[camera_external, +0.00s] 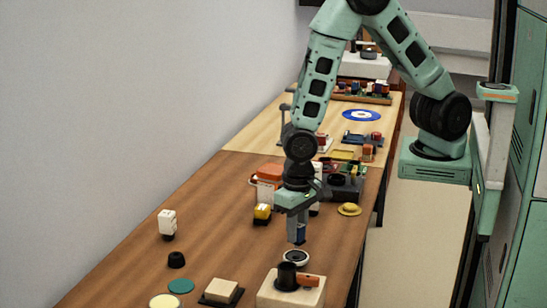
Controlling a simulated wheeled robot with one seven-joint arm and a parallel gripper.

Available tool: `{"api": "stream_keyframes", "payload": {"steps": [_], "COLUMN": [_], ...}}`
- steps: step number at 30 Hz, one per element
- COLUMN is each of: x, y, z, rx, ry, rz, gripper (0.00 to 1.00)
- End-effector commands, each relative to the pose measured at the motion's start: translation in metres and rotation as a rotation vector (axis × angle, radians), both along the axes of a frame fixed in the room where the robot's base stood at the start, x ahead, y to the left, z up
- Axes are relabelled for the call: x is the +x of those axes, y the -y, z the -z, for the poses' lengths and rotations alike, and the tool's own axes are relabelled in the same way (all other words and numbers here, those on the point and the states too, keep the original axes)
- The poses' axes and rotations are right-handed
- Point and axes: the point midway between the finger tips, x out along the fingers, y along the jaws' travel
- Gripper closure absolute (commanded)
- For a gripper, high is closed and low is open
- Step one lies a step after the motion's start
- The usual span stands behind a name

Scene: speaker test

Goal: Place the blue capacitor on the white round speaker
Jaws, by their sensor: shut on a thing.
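My gripper (297,222) points down over the wooden table, with its fingers shut on the blue capacitor (300,235). The capacitor is small and dark blue and looks upright, its upper part between the fingers. The white round speaker (296,257), a white ring with a dark centre, lies on the table just below the capacitor. The capacitor appears to be a little above the speaker. At this size I cannot tell whether they touch.
A pale block (272,294) with a black cylinder stands just in front of the speaker. A yellow part (262,212), a yellow disc (349,209) and an orange-lidded container (267,180) lie behind. A white part (167,222) stands at left. Table between is mostly clear.

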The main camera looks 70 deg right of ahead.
Motion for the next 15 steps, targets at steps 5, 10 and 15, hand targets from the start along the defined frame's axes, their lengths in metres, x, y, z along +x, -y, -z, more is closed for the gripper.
{"api": "stream_keyframes", "payload": {"steps": [5, 10, 15], "x": [0.000, 0.001, 0.001], "y": [0.000, 0.000, 0.000], "z": [0.019, 0.019, 0.022], "rx": [0.000, 0.001, 0.001], "ry": [0.000, 0.002, 0.000], "rz": [0.000, 0.001, 0.001], "gripper": [1.00, 1.00, 1.00]}}
